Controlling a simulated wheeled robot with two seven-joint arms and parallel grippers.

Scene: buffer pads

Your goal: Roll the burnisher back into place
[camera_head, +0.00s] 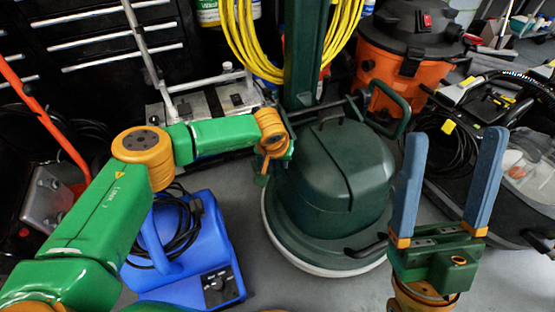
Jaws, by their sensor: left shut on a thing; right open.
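The burnisher (335,182) is a dark green floor machine with a rounded motor housing on a wide round base with a pale rim. It stands upright on the grey floor. Its dark green column (304,50) rises out of the top of the view, with a yellow cord looped on it. My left gripper (267,165) is at the burnisher's left side, shut on part of it; its fingers are mostly hidden, so the exact grip point cannot be told. My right gripper (454,138) is open and empty, fingers up, to the right of the burnisher.
A blue floor blower (185,255) with a coiled black cord stands at the lower left. An orange and black shop vacuum (400,65) is behind the burnisher at right. Black machine (490,110) stands at far right; a black drawer cabinet (95,50) is behind left.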

